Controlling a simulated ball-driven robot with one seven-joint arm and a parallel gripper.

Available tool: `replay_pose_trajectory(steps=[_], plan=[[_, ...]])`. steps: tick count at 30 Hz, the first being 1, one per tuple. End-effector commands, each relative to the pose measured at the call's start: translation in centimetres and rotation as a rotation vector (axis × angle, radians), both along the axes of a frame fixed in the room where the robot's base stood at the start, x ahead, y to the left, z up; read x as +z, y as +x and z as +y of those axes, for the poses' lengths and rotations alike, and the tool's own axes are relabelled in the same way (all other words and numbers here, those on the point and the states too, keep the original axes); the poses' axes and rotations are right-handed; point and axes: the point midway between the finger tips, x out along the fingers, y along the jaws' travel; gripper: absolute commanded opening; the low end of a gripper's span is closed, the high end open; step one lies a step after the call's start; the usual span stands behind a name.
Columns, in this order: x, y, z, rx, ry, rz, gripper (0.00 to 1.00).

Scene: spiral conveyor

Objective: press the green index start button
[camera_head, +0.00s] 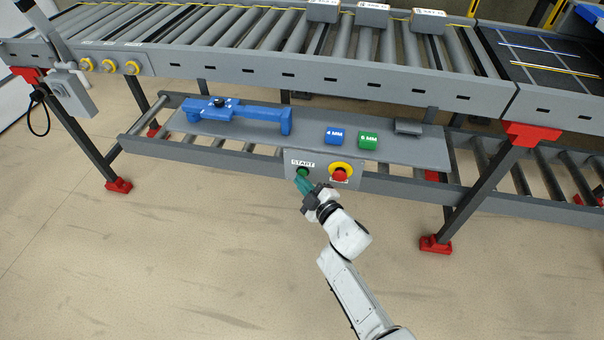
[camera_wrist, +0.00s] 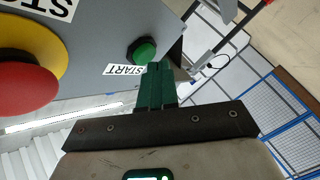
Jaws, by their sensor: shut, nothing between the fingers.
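The green start button (camera_head: 302,172) sits on a small grey panel on the front of the lower shelf, under a START label. In the wrist view the green button (camera_wrist: 143,51) is at the top middle, next to a START label (camera_wrist: 125,70). My gripper (camera_head: 301,182) is shut and empty, with its teal fingertips right in front of the button. In the wrist view my gripper (camera_wrist: 155,68) points at the button's lower edge. I cannot tell whether the tips touch it.
A red stop button on a yellow ring (camera_head: 339,172) is right of the green button on the same panel. The floor in front is clear.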

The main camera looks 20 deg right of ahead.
Motion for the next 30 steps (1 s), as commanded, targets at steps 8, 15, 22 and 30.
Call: replay_pose_trajectory(steps=[8, 15, 22, 30], plan=[[-0.01, 0.14, -0.11, 0.000, 0.000, 0.000, 0.00], [-0.02, 0.36, -0.24, 0.000, 0.000, 0.000, 0.00], [0.04, 0.58, -0.36, 0.001, 0.000, -0.001, 0.00], [0.04, 0.71, -0.45, 0.001, -0.001, -0.001, 0.00]])
